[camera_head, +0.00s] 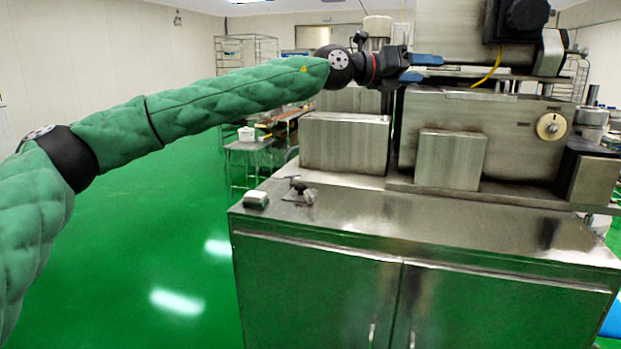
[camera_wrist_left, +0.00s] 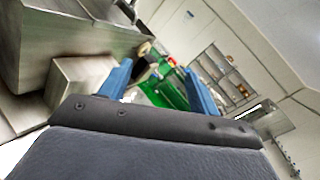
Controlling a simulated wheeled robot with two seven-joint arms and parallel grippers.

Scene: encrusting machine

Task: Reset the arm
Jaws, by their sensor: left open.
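My left arm (camera_head: 200,103), in a green quilted sleeve, reaches in from the left of the head view, stretched out toward the upper middle. Its left gripper (camera_head: 424,68) has blue fingers, stands open and is in front of the upper part of the steel encrusting machine (camera_head: 490,125). In the left wrist view the two blue fingers of the left gripper (camera_wrist_left: 160,90) are spread apart with nothing between them. I cannot tell whether the fingers touch the machine. My right gripper is in neither view.
A steel cabinet (camera_head: 420,225) carries the machine, with steel boxes (camera_head: 345,143) and a small white-topped item (camera_head: 255,199) on it. A yellow cable (camera_head: 488,69) hangs near the gripper. Green floor (camera_head: 150,240) lies free at left; a wire rack (camera_head: 247,50) stands behind.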

